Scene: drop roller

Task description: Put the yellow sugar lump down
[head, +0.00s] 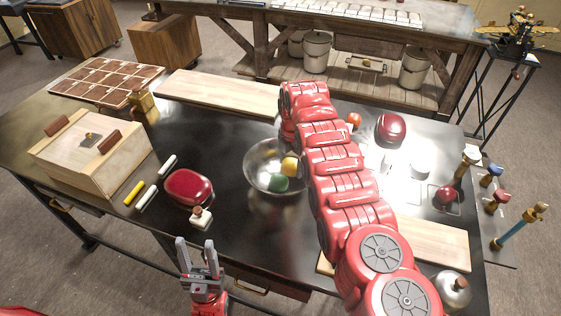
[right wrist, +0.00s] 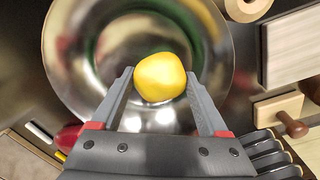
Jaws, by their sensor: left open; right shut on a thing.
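The yellow sugar lump (head: 290,164) shows beside my right arm, over the metal bowl (head: 254,158). In the right wrist view the yellow lump (right wrist: 160,78) sits between the fingertips of my right gripper (right wrist: 161,82), which is shut on it. The bowl (right wrist: 75,50) lies behind the lump there; the gap between them cannot be judged. My right gripper is hidden behind my arm in the head view. My left gripper (head: 197,244) is open and empty at the table's front edge.
A red oval object (head: 188,186) and a small white bottle (head: 201,217) stand left of the bowl. A wooden box (head: 92,155) is further left. A long board (head: 220,92) lies behind. Dark tabletop (head: 255,225) is clear in front of the bowl.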

